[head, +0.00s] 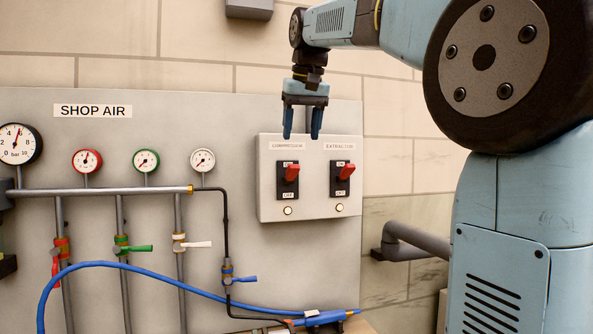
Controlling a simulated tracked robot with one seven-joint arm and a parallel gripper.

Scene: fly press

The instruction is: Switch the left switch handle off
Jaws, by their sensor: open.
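A pale switch box (313,208) is mounted on the grey panel and carries two red-handled switches. The left switch handle (292,171), under the label COMPRESSOR, tilts up toward the upper mark, away from OFF. The right switch handle (347,170), under EXTRACTOR, is also up, by its ON mark. A small pale lamp sits below each switch. My gripper (302,134) points down, open and empty, in front of the box's top part, above the left switch. Its fingertips appear a little above the left handle. The depth gap to the box is hard to tell.
The panel (110,150) holds several gauges, pipes and coloured valves on the left. A black hose runs down to a blue valve (238,279), and a blue hose (180,287) crosses low. A grey wall pipe (415,243) is right of the panel. The space below the box is mostly clear.

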